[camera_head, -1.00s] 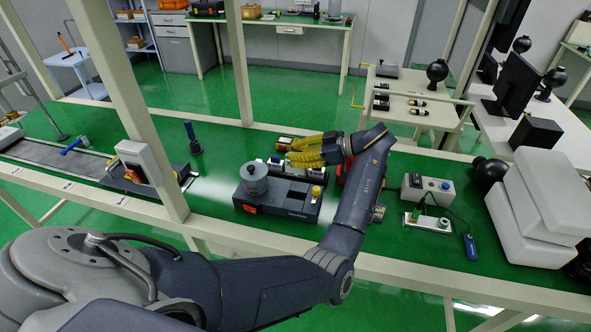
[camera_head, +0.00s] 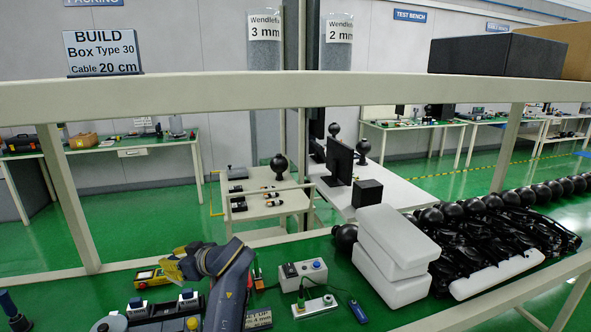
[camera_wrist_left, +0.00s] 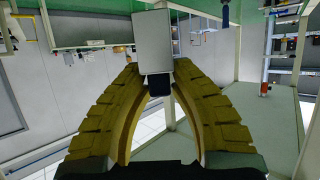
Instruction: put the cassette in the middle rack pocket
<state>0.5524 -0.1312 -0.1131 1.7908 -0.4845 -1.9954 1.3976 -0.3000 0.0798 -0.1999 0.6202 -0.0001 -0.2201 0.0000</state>
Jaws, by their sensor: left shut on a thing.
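My left gripper (camera_head: 170,270) has yellow ribbed fingers and is above the green bench at the lower left of the head view. In the left wrist view its fingers (camera_wrist_left: 156,82) close on a grey, flat, box-like thing with a dark end (camera_wrist_left: 153,42), apparently the cassette. In the head view I cannot make out the held thing. My right gripper is not in view.
A grey switch box (camera_head: 303,275), a blue tool (camera_head: 358,312) and stacked white boxes (camera_head: 392,252) stand to the right. A pale frame beam (camera_head: 300,95) crosses above the bench.

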